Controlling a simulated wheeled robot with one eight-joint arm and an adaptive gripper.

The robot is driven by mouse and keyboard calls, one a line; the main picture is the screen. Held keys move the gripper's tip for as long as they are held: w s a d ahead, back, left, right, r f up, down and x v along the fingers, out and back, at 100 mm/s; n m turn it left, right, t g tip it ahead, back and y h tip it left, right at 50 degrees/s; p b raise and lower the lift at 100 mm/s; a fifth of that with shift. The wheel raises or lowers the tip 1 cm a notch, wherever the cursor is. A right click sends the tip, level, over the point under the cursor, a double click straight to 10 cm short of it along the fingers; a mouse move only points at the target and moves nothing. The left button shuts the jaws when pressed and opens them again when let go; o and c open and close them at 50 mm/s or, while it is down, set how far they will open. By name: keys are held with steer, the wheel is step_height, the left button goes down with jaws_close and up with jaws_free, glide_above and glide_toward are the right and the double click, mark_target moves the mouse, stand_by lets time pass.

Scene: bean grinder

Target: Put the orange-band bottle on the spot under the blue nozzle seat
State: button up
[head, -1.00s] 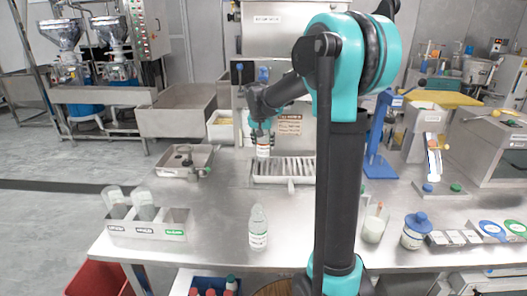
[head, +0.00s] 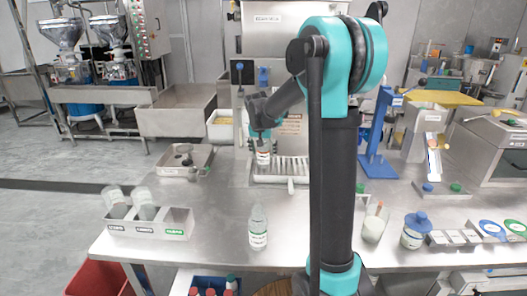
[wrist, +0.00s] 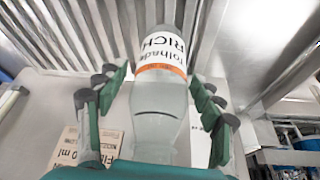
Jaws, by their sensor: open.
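The orange-band bottle (wrist: 162,105), clear with a white label, is between the spread fingers of my gripper (wrist: 158,110) in the wrist view. Gaps show on both sides of it, so my gripper is open around it. In the head view the bottle (head: 263,155) looks upright at the left end of the slatted drip tray (head: 290,180), just below my gripper (head: 262,142). Whether its base fully rests there is hard to tell. The blue nozzle seat (head: 263,76) is on the machine front above, partly behind my arm.
Another bottle (head: 258,228) stands at the front of the steel table. A bin rack (head: 150,228) with two tilted bottles is at left. A blue stand (head: 376,150) is right of my arm.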

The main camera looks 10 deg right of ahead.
steer(key=v, duration=1.2)
